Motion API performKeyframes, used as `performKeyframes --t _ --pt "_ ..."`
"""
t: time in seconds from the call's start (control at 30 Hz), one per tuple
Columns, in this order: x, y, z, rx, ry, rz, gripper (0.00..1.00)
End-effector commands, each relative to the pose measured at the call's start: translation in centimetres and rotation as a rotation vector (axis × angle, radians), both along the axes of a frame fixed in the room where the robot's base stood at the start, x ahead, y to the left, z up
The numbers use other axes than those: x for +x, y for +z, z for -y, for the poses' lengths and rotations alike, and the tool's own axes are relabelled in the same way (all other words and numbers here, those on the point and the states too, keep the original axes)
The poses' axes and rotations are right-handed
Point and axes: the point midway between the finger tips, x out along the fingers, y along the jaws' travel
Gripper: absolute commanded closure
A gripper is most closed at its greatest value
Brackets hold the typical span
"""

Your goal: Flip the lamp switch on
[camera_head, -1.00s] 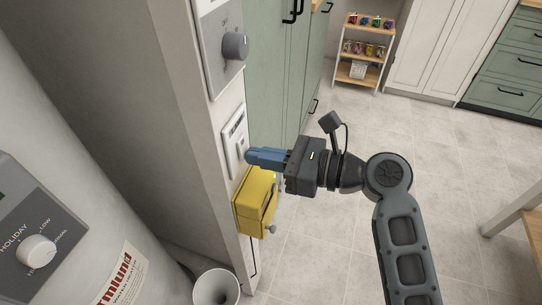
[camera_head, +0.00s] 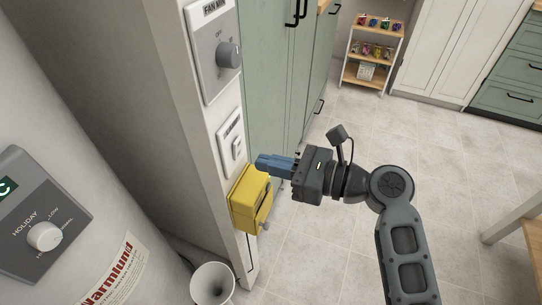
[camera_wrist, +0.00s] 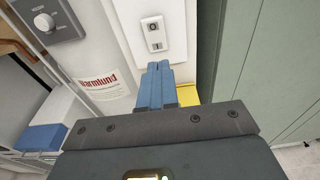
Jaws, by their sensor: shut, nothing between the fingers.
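A white switch plate (camera_head: 231,135) is on the narrow wall end, with a small rocker (camera_head: 236,146) in its lower part and a label too small to read. The plate also shows at the top of the wrist view (camera_wrist: 172,34), with a round mark above the dark-edged rocker (camera_wrist: 156,46). I cannot tell whether the rocker is on or off. My gripper (camera_head: 259,162) has its blue fingers shut and empty. In the head view they are just right of and slightly below the rocker, with a visible gap. In the wrist view the fingertips (camera_wrist: 158,66) point at the plate, just below the rocker.
A yellow box (camera_head: 248,202) is on the wall directly below the switch plate, close under my fingers. A grey fan dial (camera_head: 228,54) is above it. Green cabinets (camera_head: 275,90) stand behind. A white tank (camera_head: 60,120) with a dial panel is at left. Open floor lies right.

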Motion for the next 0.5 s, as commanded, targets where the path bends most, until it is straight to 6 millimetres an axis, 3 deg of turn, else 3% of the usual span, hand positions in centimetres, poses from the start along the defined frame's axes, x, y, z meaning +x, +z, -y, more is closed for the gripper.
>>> performKeyframes --t 0.07,0.5 --pt "-0.1 0.0 0.2 -0.001 0.000 -0.001 1.00" --pt "-2.2 -1.0 6.3 0.000 -0.002 -0.001 1.00"
